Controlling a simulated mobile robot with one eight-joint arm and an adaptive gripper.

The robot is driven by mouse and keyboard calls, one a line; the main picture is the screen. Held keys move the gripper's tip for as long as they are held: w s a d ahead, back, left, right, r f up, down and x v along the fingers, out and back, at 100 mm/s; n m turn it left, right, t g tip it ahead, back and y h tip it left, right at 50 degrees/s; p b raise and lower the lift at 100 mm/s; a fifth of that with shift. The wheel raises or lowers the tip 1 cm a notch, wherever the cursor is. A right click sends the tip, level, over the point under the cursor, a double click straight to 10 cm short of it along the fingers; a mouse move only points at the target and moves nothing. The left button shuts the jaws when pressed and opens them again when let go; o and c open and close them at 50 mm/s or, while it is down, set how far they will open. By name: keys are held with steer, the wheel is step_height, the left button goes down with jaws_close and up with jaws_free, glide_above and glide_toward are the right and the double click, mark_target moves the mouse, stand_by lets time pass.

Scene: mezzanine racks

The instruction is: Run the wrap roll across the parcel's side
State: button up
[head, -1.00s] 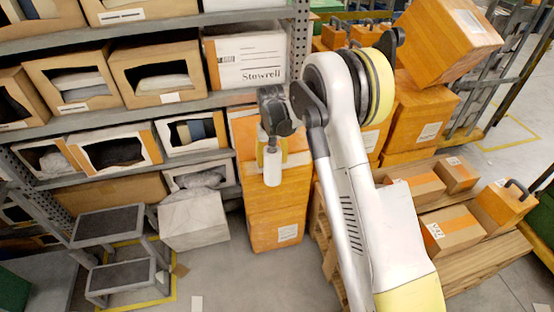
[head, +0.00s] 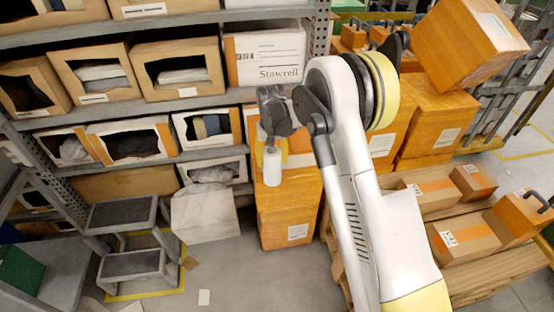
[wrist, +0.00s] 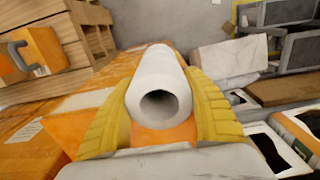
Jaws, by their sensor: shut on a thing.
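The white wrap roll (head: 273,167) is a small tube with a hollow core. My gripper (head: 272,148) is shut on it. The roll hangs down below the yellow fingers in the head view. In the wrist view, the roll (wrist: 158,92) sits between both ribbed yellow fingers, its open end facing the camera. An orange parcel (head: 291,212) stands in a stack behind the roll in the head view. Orange box surface also shows behind the roll in the wrist view (wrist: 72,130). I cannot tell whether the roll touches it. My arm hides part of the stack's right side.
Metal racks with open cartons (head: 178,72) stand at the left. A grey step stool (head: 128,262) and a pale crumpled-looking block (head: 204,213) are on the floor. Some floor at the front is clear.

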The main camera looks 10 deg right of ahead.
steer(key=a, duration=0.4)
stand_by(0.5)
steer(key=s, duration=0.7)
stand_by(0.3)
steer(key=shift+w, duration=0.15)
stand_by(0.6)
steer(key=shift+w, duration=2.2)
steer(key=shift+w, duration=1.15)
steer(key=shift+d, duration=0.1)
